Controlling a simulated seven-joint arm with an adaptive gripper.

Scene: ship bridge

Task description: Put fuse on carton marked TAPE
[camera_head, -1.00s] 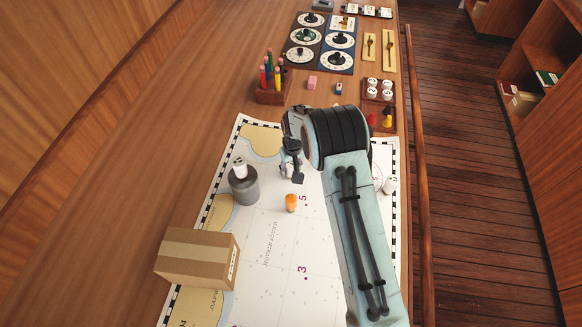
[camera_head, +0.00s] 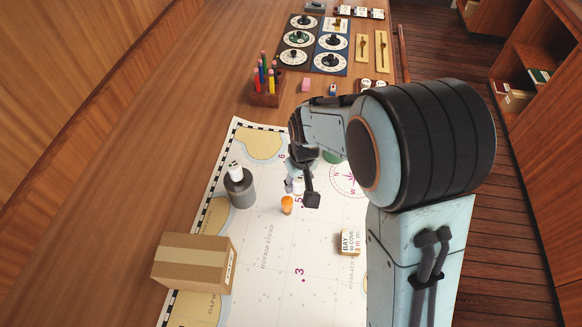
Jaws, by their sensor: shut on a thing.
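My gripper (camera_head: 301,190) is above the chart, pointing down, shut on a small pale thing that I take to be the fuse (camera_head: 297,185). The fingers hide most of it. A closed brown carton (camera_head: 190,262) with a paler tape strip stands at the lower left of the chart. It has a white label on its right side, with lettering too small to read surely. My gripper is up and to the right of the carton, apart from it.
An orange piece (camera_head: 287,205) stands on the chart (camera_head: 262,285) just below my gripper. A grey cylinder with a white top (camera_head: 240,190) stands to the left. A small lettered block (camera_head: 348,242) is at the right. A pencil holder (camera_head: 266,95) stands behind.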

